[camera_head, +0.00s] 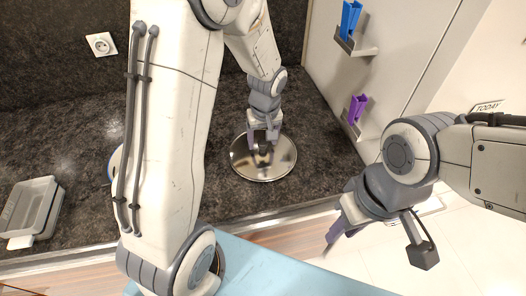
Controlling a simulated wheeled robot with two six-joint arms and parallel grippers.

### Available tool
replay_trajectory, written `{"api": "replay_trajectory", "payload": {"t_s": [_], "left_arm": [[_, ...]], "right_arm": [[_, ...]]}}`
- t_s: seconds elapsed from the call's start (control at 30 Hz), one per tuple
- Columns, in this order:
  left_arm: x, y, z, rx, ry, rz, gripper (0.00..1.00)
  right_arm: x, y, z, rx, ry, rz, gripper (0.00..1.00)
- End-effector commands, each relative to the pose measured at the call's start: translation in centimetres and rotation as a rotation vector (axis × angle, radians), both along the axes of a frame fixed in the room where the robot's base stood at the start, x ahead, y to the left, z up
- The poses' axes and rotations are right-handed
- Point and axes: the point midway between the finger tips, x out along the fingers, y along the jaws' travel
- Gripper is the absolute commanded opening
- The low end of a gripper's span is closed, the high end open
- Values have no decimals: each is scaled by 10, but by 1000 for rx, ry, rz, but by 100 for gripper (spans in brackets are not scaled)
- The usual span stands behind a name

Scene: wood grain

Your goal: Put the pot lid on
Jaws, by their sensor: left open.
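The pot lid (278,167), a round shiny metal disc, lies on the dark countertop. My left gripper (264,141) is over the middle of the lid, fingers pointing down around where its dark knob seems to be. The jaws are open; whether they touch the knob is too small to tell. My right gripper (382,243) is open and empty, its fingers spread wide in front of the counter edge at the right. A pale, blue-edged round thing (113,165) shows beside my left arm, which hides most of it; I cannot tell whether it is the pot.
A grey tray (34,208) lies on the counter at the left. A wall socket (101,44) is at the back. Blue (349,18) and purple (357,108) items sit in holders on the right side panel. Dark counter (75,125) between tray and socket is clear.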

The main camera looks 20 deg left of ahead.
Motion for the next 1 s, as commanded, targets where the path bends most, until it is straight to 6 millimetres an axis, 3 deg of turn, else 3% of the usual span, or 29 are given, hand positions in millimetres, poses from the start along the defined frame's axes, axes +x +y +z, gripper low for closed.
{"api": "replay_trajectory", "payload": {"t_s": [0.1, 0.27, 0.3, 1.0], "left_arm": [[0, 0, 0, 0, 0, 0, 67], [0, 0, 1, 0, 0, 0, 6], [0, 0, 1, 0, 0, 0, 0], [0, 0, 1, 0, -1, 1, 0]], "right_arm": [[0, 0, 0, 0, 0, 0, 33], [0, 0, 0, 0, 0, 0, 33], [0, 0, 0, 0, 0, 0, 33], [0, 0, 0, 0, 0, 0, 33]]}}
